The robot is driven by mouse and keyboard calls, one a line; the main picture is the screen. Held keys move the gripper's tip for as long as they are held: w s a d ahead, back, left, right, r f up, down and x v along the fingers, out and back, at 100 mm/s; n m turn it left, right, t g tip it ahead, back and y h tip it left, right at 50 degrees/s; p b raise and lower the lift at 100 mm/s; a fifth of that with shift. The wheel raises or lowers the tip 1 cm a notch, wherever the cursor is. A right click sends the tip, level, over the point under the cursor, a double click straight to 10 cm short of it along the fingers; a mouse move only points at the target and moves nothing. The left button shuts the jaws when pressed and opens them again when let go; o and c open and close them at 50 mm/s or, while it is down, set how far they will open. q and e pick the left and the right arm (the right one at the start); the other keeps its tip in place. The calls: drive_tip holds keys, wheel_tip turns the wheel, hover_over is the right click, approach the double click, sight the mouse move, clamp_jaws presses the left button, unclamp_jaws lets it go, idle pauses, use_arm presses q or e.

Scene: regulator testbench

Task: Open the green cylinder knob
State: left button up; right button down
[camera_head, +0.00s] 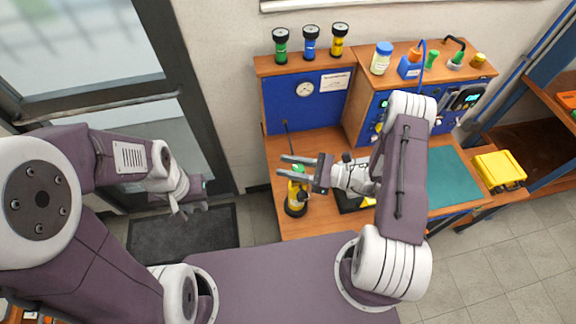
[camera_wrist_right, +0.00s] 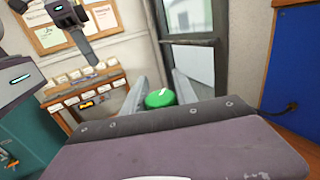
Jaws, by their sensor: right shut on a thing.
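The green knob (camera_wrist_right: 160,98) shows as a round green cap with a white mark, between the two fingers of my right gripper in the right wrist view. In the head view a little of its green shows under the fingers, on top of a yellow body with a black base (camera_head: 296,207) standing on the bench's left part. My right gripper (camera_head: 283,165) reaches in from the right and is shut on the knob, its fingers pointing left. My left gripper (camera_head: 188,207) hangs over the floor at the left, away from the bench; its fingers are too unclear to judge.
The wooden bench (camera_head: 285,225) has a blue panel with a gauge (camera_head: 304,87). Green (camera_head: 281,48), blue (camera_head: 310,45) and yellow (camera_head: 339,42) cylinders stand on its top shelf. A yellow case (camera_head: 498,170) sits at the right. A dark mat (camera_head: 180,235) lies on the floor.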

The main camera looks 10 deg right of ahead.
sight(304, 171)
drive_tip(key=shift+w+d+r+m+t+h, duration=0.1)
drive_tip(key=shift+m+t+h, duration=0.3)
drive_tip(key=shift+m+t, duration=0.25)
drive_tip(key=shift+w+r+m+t+h, duration=0.1)
drive_tip(key=shift+m+t+h, duration=0.35)
drive_tip(key=shift+t, duration=0.4)
drive_tip(key=shift+w, duration=0.1)
drive_tip(key=c, duration=1)
unclamp_jaws()
drive_tip(key=shift+o, duration=0.2)
drive_tip(key=shift+f, duration=0.1)
drive_tip(key=shift+d, duration=0.15)
drive_tip(key=b+v, duration=0.3)
drive_tip(key=v, duration=0.5)
drive_tip(key=shift+s+f, duration=0.1)
drive_tip(key=shift+s, duration=0.1)
drive_tip(key=shift+s+d, duration=0.25)
drive_tip(key=shift+s, duration=0.05)
